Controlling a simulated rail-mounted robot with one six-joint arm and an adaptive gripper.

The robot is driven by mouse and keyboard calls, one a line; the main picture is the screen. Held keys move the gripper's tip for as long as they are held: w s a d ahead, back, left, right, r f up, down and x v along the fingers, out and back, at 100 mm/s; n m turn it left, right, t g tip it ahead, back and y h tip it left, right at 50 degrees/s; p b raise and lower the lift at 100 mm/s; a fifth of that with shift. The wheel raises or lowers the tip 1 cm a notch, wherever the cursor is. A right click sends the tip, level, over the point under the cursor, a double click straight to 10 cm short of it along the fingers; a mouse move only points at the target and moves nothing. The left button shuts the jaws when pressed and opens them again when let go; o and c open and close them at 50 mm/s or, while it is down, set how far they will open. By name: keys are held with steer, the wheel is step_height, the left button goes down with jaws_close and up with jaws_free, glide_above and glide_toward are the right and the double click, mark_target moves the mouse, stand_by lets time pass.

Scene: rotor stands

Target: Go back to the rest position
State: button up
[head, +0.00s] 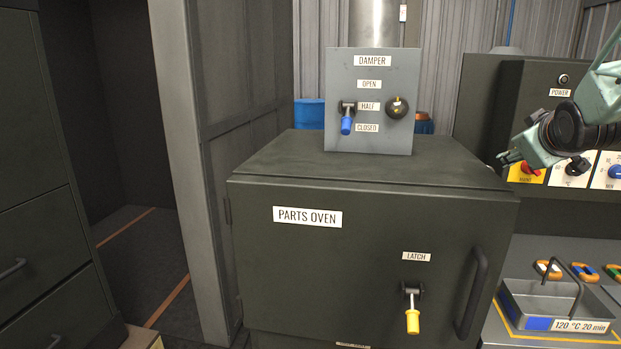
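My gripper (512,154) shows at the upper right, at the end of my teal and black arm. It hangs in front of the control panel, to the right of the parts oven (330,260) and apart from it. It is seen small and from the side, so I cannot tell how its fingers stand. I see nothing held in it. The rest of my arm runs out of the right edge.
The oven door is shut, with a yellow-tipped latch (412,318) and a handle (472,293). The damper panel (372,95) has a blue-tipped lever. A tray (558,306) labelled 120 °C 20 min sits on the right bench. Drawers (40,235) stand at left.

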steer(key=s+a+m, duration=0.1)
steer(key=s+a, duration=0.2)
steer(key=s+a+m+g, duration=0.1)
steer(key=s+a, duration=0.2)
steer(key=a, duration=0.1)
steer(key=s+a+g+y, duration=0.1)
steer(key=s+a, duration=0.2)
steer(key=a, duration=0.1)
steer(key=shift+s+a+m, duration=0.1)
steer(key=shift+s+m, duration=0.05)
steer(key=shift+m, duration=0.25)
steer(key=s+a+f+g+y, duration=0.1)
steer(key=s+a+f, duration=0.3)
steer(key=s, duration=0.9)
steer(key=s+a+f+g+y, duration=0.1)
steer(key=s+a+f+g, duration=0.2)
steer(key=s+a, duration=0.8)
steer(key=s+a+f+g+y+b, duration=0.1)
steer(key=s+a+f, duration=0.4)
steer(key=s, duration=1.1)
steer(key=a+g, duration=0.1)
steer(key=a, duration=0.2)
steer(key=shift+s+f+m+g+y, duration=0.25)
steer(key=shift+f+m+g+y, duration=0.05)
steer(key=shift+f+g+y, duration=0.1)
